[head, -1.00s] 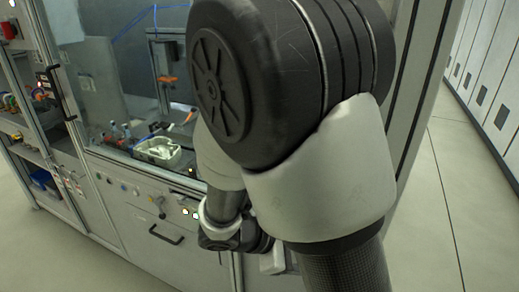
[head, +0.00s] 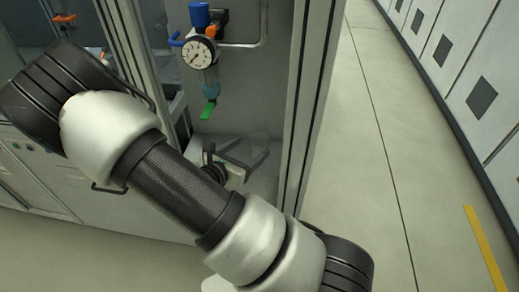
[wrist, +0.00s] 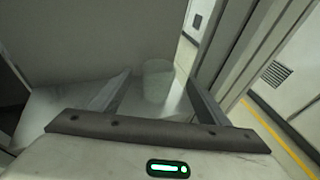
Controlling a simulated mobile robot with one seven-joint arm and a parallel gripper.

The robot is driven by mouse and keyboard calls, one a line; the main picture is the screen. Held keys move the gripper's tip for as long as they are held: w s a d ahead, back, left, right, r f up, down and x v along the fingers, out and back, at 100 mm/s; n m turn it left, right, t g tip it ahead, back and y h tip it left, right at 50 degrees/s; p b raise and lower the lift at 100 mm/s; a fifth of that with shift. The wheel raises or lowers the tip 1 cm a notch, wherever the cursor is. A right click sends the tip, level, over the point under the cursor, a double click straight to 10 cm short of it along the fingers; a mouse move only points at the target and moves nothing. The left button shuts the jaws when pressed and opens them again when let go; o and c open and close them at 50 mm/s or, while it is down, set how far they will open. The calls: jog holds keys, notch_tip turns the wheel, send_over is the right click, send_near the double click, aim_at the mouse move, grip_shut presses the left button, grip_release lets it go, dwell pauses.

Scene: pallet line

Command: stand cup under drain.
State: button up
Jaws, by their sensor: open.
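The drain is a green valve (head: 208,109) under a clear bluish filter bowl (head: 209,80), below a round pressure gauge (head: 199,52) in the head view. My gripper (head: 254,151) is low in the cabinet bay, below and to the right of the drain, with its fingers spread. A clear, faint cup (wrist: 157,80) appears upright between or just beyond the fingers in the wrist view. It shows only dimly in the head view (head: 260,138). I cannot tell whether the fingers touch it.
A grey cabinet post (head: 304,110) stands close to the right of the bay. Another post (head: 128,50) bounds it on the left. The aisle floor (head: 360,170) is clear, with a yellow line and grey lockers (head: 440,50) beyond.

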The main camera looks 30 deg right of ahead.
aim_at(264, 137)
jog(key=shift+b+x, duration=0.35)
jog(key=shift+x, duration=3.25)
jog(key=shift+a, duration=0.1)
jog(key=c, duration=1.2)
